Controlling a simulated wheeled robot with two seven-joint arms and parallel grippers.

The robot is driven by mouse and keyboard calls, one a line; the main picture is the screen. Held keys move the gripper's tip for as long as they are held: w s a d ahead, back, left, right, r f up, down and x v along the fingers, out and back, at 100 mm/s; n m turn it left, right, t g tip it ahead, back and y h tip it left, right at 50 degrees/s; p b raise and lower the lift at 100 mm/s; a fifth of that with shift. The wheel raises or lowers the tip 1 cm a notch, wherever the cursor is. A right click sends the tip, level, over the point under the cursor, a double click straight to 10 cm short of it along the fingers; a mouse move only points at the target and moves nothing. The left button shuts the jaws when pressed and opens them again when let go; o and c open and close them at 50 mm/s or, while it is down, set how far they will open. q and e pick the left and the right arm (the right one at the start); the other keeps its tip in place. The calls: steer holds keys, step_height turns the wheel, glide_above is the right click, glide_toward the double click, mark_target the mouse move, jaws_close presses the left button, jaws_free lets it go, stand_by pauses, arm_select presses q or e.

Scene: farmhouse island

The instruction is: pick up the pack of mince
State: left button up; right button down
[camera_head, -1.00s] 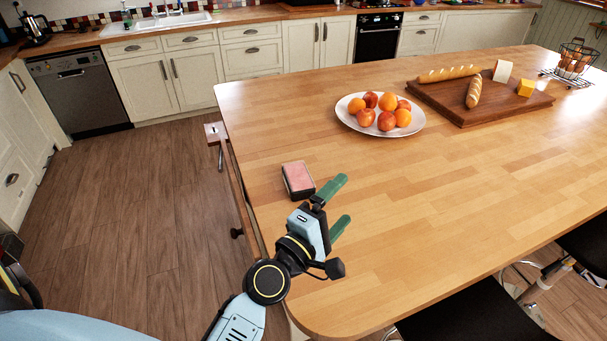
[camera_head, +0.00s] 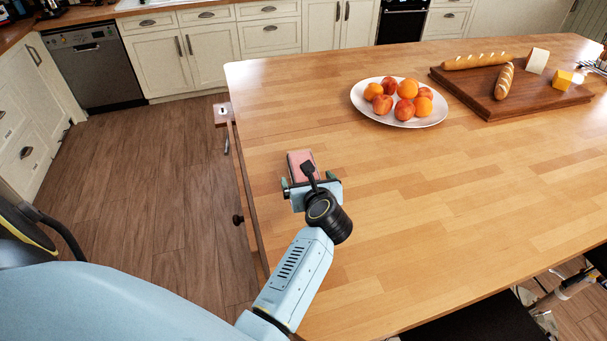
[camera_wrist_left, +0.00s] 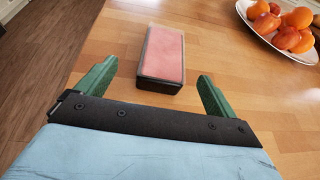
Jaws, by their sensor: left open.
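The pack of mince (camera_head: 301,162) is a dark tray with a pink top, lying flat on the wooden island top near its left edge. In the head view my gripper partly covers its near end. In the left wrist view the whole pack (camera_wrist_left: 162,57) shows ahead, between the lines of the two green fingers. My left gripper (camera_head: 309,183) is open, and in the left wrist view its fingertips (camera_wrist_left: 157,72) are spread wider than the pack. No contact with the pack shows. My right gripper is not in view.
A white plate (camera_head: 437,117) of oranges and red fruit stands behind and right of the pack. A wooden board (camera_head: 530,99) with bread and cheese lies farther right. The island top (camera_head: 450,190) is clear around the pack. A drawer front with a knob (camera_head: 238,219) is below the left edge.

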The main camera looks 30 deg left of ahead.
arm_select(q)
steer(key=shift+b+x, duration=0.35)
steer(key=shift+x, duration=0.85)
steer(key=b+x, duration=0.2)
steer(key=x, duration=0.1)
steer(key=b+x, duration=0.1)
steer(key=x, duration=0.1)
steer(key=shift+w+d+r, duration=0.2)
steer(key=shift+w+r, duration=0.15)
steer(key=shift+r, duration=0.1)
steer(key=c, duration=1.3)
step_height(320, 180, up, 10)
steer(key=shift+p, duration=0.6)
